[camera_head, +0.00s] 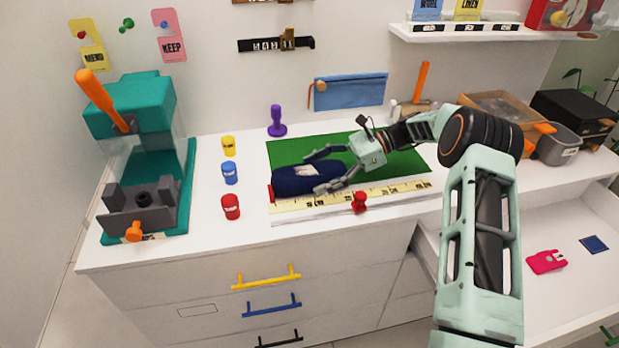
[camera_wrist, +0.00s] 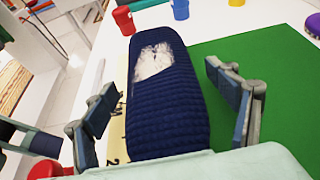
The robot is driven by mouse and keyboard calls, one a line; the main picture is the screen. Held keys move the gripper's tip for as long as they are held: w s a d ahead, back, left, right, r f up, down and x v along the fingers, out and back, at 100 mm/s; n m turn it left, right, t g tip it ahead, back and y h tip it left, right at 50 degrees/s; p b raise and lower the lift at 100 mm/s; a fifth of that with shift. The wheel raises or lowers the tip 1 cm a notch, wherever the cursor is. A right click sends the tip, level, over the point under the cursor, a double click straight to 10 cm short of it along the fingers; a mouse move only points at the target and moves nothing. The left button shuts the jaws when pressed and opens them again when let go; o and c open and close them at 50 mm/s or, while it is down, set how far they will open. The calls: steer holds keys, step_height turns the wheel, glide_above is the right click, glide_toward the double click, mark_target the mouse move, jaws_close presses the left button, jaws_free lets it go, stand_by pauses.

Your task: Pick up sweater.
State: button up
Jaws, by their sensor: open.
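The sweater (camera_head: 296,181) is a dark navy knitted bundle with a pale, whitish patch. It lies on the left part of the green mat (camera_head: 290,151), next to the yellow measuring strip (camera_head: 400,190). In the wrist view the sweater (camera_wrist: 165,105) stretches lengthwise between my fingers, with its pale patch toward the far end. My gripper (camera_head: 322,170) is open over the sweater's right end. In the wrist view my gripper (camera_wrist: 170,100) has one finger on each side of the sweater, with visible gaps. Whether a fingertip touches it, I cannot tell.
Yellow (camera_head: 228,146), blue (camera_head: 230,173) and red (camera_head: 231,206) cups stand left of the mat. A teal press (camera_head: 135,110) with an orange lever is farther left. A red stamp-like piece (camera_head: 359,203) stands at the strip's front edge. A purple piece (camera_head: 277,122) stands behind.

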steer(key=shift+x, duration=0.95)
steer(key=c, duration=1.3)
steer(key=shift+c, duration=0.9)
steer(key=shift+r, duration=0.15)
